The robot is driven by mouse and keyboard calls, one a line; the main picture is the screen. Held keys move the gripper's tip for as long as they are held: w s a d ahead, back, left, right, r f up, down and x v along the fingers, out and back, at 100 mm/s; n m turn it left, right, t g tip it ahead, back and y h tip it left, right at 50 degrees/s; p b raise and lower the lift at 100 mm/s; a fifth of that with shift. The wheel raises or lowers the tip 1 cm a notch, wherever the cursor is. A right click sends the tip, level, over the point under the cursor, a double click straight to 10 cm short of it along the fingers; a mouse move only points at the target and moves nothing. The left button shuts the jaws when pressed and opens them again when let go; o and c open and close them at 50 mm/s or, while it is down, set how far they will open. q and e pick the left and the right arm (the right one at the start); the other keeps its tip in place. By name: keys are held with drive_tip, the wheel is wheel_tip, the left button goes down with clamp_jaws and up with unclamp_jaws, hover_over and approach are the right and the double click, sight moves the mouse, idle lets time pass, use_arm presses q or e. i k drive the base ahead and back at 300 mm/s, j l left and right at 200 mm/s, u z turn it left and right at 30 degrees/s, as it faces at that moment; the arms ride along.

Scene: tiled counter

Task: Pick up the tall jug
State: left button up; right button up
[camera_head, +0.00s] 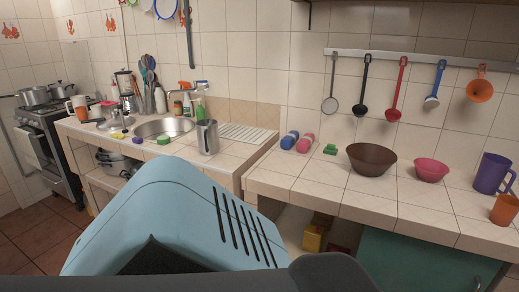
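A tall silver metal vessel (207,137), which looks like a jug, stands upright on the tiled counter beside the sink, near the counter's front right corner. A purple jug (492,173) with a handle on its right stands upright at the far right of the lower counter. I cannot tell for sure which of the two is the tall jug. Neither of my grippers is in view. A large light-blue part of my own body fills the lower middle of the view and hides what is behind it.
An orange cup (504,210) stands close in front of the purple jug. A pink bowl (431,170) and a brown bowl (371,159) sit to its left. The sink (165,128) is left of the metal vessel, a ribbed drainboard (245,133) behind it. Utensils hang above.

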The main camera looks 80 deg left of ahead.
sight(207, 129)
drive_tip(key=u, duration=2.85)
